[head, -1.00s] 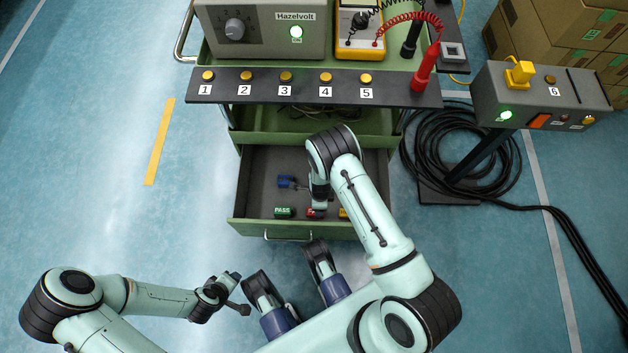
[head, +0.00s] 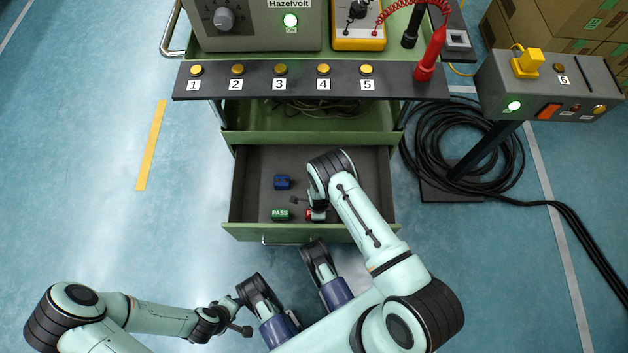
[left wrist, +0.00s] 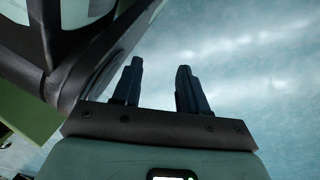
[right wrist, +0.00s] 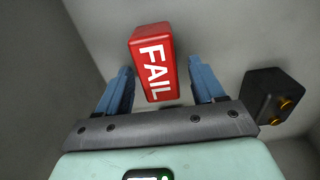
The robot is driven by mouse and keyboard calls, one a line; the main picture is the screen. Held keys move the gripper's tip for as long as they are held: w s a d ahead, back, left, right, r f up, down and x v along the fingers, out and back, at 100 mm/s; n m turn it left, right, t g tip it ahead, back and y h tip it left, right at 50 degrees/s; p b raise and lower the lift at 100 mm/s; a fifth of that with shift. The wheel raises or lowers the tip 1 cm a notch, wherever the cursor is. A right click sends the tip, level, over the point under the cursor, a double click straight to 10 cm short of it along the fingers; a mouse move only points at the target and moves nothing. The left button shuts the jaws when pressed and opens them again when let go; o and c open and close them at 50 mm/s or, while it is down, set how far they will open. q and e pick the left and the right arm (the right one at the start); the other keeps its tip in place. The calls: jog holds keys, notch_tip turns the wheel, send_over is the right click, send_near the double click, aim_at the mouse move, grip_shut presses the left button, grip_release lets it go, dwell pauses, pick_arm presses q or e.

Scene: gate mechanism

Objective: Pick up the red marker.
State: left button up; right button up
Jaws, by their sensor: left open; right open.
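The red marker, a block lettered FAIL, lies in the open drawer; in the head view only a sliver of the red marker (head: 309,216) shows beside my right wrist. In the right wrist view the red marker (right wrist: 153,62) stands between the fingers of my right gripper (right wrist: 160,78). That gripper is open, with a finger on either side; I cannot tell whether either touches.
The drawer (head: 240,190) also holds a green PASS block (head: 281,215) and a blue block (head: 282,182). A dark block with yellow knobs (right wrist: 266,97) sits right of my right gripper. The drawer walls are close; a black button shelf (head: 310,82) juts above.

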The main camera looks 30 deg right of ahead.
jog(key=shift+f, duration=0.2)
jog(key=c, duration=1.1)
jog(key=shift+o, duration=0.2)
jog(key=shift+r, duration=0.1)
